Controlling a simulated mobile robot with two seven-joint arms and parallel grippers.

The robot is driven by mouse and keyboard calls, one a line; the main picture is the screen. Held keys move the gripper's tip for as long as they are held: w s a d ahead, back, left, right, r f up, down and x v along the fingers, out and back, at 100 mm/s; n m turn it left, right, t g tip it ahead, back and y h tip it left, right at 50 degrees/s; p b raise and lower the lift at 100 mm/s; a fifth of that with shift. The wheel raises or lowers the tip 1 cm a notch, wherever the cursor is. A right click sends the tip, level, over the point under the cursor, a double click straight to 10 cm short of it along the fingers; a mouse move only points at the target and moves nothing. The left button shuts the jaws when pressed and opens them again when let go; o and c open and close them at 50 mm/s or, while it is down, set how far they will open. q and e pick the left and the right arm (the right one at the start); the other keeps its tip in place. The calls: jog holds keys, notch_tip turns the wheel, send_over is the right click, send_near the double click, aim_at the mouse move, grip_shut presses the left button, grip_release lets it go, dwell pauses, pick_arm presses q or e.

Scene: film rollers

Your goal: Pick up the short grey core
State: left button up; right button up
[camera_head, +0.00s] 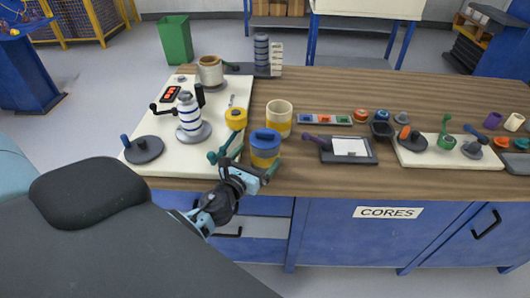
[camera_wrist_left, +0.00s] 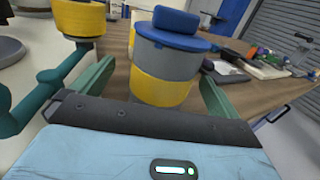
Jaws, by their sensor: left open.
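Small low pieces stand at the far right of the table in the head view. My left gripper (camera_head: 247,163) is open at the table's front edge, far to the left of these pieces. Its fingers point at a grey canister (camera_head: 265,148) with a yellow band and blue lid. In the left wrist view the canister (camera_wrist_left: 165,80) stands between the open fingers; contact cannot be told. My right gripper is out of view.
A white board (camera_head: 165,165) on the left holds a striped spool, a crank and a dark disc. A yellow-and-cream pot (camera_head: 279,118) stands behind the canister. A dark tray (camera_head: 348,158) and a second white board (camera_head: 445,157) with tools lie right of centre. Bare wood runs along the front.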

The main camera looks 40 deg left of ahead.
aim_at(265, 138)
pick_arm(q)
jog(key=w, duration=0.4)
jog(key=shift+w, duration=0.4)
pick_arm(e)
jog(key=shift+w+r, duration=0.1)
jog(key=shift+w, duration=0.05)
pick_arm(q)
jog(key=shift+c, duration=0.5)
jog(key=shift+r, duration=0.1)
jog(key=c, duration=1)
jog(key=shift+r, duration=0.1)
jog(key=shift+c, duration=0.2)
jog(key=shift+r+p, duration=1.05)
jog(key=shift+r, duration=0.75)
jog(key=shift+s+r, duration=0.1)
jog(key=shift+s, duration=0.05)
jog(key=s+a+r, duration=0.1)
jog(key=s, duration=1.4)
jog(key=shift+s+b, duration=0.35)
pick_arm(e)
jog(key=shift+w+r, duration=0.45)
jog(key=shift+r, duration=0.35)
